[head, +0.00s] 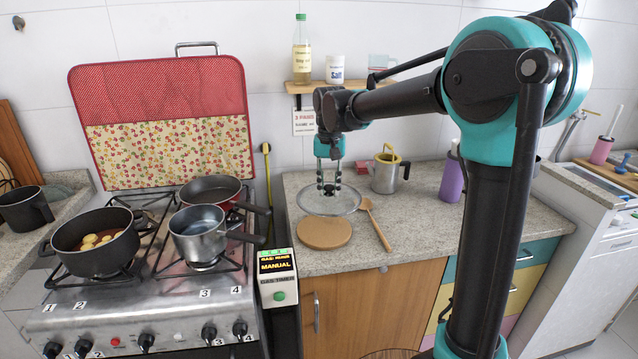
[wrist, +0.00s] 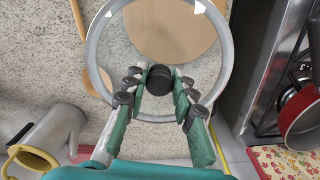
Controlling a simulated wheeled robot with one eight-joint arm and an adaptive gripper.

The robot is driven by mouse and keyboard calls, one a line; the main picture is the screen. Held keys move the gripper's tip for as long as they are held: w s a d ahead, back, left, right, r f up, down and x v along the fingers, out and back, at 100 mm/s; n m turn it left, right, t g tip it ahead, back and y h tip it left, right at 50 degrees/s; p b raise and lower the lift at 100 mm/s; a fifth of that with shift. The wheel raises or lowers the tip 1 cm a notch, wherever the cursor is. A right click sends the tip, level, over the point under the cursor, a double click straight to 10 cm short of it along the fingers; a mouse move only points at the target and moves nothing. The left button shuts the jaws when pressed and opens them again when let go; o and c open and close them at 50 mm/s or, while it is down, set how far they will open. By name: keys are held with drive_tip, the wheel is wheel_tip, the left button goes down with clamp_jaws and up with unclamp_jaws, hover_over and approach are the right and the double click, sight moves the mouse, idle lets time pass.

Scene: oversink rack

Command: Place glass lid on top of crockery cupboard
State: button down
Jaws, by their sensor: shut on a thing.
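The glass lid (head: 345,204) is a clear disc with a pale rim and a dark knob. It lies level just behind the round wooden board, over the speckled counter. My gripper (head: 329,188) points down at the lid's middle. In the wrist view its fingers (wrist: 159,88) are closed around the dark knob (wrist: 159,75), and the lid's ring surrounds them. I cannot tell whether the lid touches the counter or hovers just above it. The cupboard with the wooden door (head: 375,308) stands under this counter; I take it for the crockery cupboard.
A round wooden board (head: 324,233) and a wooden spoon (head: 377,226) lie close to the lid. A metal jug (head: 386,177) and a purple bottle (head: 451,178) stand behind to the right. The stove with pots (head: 200,232) is at left. The front right counter is clear.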

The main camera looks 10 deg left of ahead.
drive_tip(key=w+a, duration=0.1)
drive_tip(key=w, duration=0.4)
drive_tip(key=w+a+f, duration=0.1)
drive_tip(key=w+a, duration=0.1)
drive_tip(key=w, duration=0.3)
drive_tip(key=w+a+f, duration=0.1)
drive_tip(key=w, duration=0.5)
drive_tip(key=shift+w+a, duration=0.1)
drive_tip(key=shift+a, duration=0.2)
drive_tip(key=shift+w+f, duration=0.15)
drive_tip(key=shift+f, duration=2.35)
drive_tip(key=shift+f, duration=0.1)
drive_tip(key=c, duration=1.3)
unclamp_jaws()
drive_tip(key=shift+a, duration=0.1)
drive_tip(key=shift+o, duration=0.2)
wheel_tip(320, 180, up, 12)
